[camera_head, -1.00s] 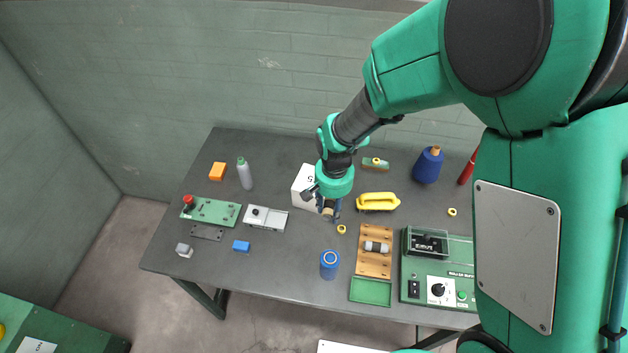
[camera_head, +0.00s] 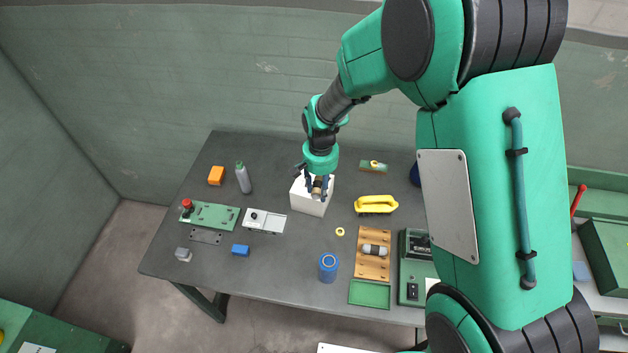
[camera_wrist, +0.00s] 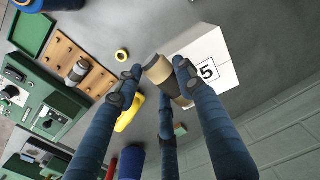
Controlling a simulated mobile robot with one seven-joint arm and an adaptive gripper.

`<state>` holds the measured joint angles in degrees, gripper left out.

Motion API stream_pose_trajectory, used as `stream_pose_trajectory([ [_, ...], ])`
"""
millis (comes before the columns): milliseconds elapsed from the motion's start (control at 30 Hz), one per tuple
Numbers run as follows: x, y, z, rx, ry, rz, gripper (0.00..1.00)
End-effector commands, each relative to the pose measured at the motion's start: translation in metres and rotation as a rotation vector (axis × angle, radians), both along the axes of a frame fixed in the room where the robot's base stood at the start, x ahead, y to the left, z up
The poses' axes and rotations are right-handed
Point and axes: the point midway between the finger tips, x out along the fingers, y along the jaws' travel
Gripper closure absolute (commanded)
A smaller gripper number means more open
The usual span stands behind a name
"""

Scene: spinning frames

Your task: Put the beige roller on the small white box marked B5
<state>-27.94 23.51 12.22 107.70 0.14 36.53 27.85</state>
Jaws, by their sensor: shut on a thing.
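The beige roller (camera_wrist: 160,75) is a short cylinder with a darker grey part, held between the blue fingers of my gripper (camera_wrist: 155,85) in the wrist view. In the head view my gripper (camera_head: 317,186) is shut on the roller (camera_head: 317,187), over the top of the white box (camera_head: 307,204). In the wrist view the box (camera_wrist: 222,60) shows beside and behind the roller, with a label that reads "5"; the rest of the label is hidden by a finger. I cannot tell whether the roller touches the box top.
A yellow-handled tool (camera_head: 376,204) lies right of the box. A wooden rack (camera_head: 372,262) holds another grey-and-black roller (camera_head: 375,250). A blue can (camera_head: 328,266) stands in front, and a yellow ring (camera_head: 340,232) lies nearby.

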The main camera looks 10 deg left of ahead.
Motion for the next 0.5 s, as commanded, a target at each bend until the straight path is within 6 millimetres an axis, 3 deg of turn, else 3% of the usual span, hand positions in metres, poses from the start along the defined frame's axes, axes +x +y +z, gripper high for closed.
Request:
stream_pose_trajectory([
  [300, 0.041, 0.021, -0.004, 0.0, 0.0, 0.0, 0.93],
  [500, 0.054, 0.027, -0.006, 0.0, -0.001, 0.0, 0.93],
])
